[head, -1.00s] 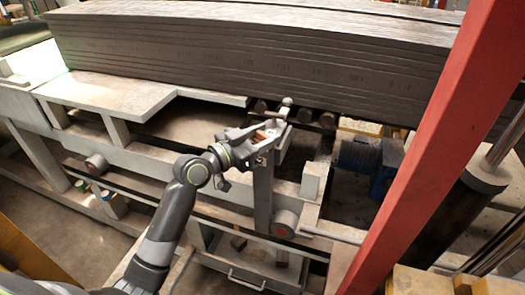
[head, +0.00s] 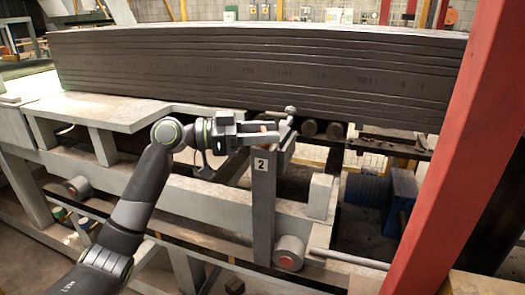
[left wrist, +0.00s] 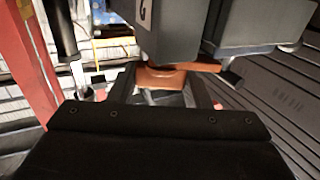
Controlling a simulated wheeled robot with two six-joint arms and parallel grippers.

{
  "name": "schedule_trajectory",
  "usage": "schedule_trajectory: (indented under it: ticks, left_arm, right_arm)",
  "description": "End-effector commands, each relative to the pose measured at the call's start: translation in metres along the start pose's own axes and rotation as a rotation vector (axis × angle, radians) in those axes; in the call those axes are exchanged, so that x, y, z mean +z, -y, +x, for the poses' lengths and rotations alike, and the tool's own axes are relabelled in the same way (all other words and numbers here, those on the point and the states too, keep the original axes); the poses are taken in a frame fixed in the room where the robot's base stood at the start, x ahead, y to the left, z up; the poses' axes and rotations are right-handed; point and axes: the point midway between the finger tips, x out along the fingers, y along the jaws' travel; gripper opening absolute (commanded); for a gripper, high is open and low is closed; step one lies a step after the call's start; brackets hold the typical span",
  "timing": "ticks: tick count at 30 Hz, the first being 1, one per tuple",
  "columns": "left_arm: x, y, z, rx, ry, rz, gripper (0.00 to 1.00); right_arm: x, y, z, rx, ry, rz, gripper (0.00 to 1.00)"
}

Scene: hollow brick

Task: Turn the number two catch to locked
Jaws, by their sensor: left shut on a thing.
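The number two catch shows as a small orange-brown piece (head: 265,128) at the top of a grey post with a white "2" label (head: 261,163). My left gripper (head: 272,137) reaches it from the left, level with the post top, and is shut on it. In the left wrist view the orange piece (left wrist: 163,76) lies between my two dark fingers (left wrist: 162,92), below the grey post, which appears upside down. The fingers hide part of the catch, and I cannot read its locked or unlocked position. My right gripper is not in view.
A long dark layered stack (head: 250,75) lies just above and behind the gripper. A grey ball-ended rod (head: 290,111) stands close to the fingertips. A red post (head: 450,150) slants up at the right. A blue motor (head: 385,195) sits low to the right of the labelled post.

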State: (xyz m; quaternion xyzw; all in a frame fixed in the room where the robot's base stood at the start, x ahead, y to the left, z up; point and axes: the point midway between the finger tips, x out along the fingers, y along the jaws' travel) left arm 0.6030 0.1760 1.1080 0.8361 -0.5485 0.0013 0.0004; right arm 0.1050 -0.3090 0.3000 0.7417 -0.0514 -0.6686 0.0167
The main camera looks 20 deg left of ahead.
Motion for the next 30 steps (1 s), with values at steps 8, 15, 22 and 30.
schedule_trajectory:
  ticks: [8,15,22,30]
  left_arm:
    - [0.007,0.001,0.001,0.197,0.003,-0.005,0.21]
    - [0.004,0.0,0.001,0.351,0.002,-0.006,0.21]
    - [0.004,-0.001,0.001,0.432,0.004,-0.004,0.21]
    - [0.004,-0.001,0.0,0.462,0.004,-0.004,0.21]
  right_arm:
    - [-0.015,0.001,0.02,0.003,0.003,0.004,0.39]
    - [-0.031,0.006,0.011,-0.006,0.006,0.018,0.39]
    - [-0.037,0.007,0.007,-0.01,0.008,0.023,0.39]
    - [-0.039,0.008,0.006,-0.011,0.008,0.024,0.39]
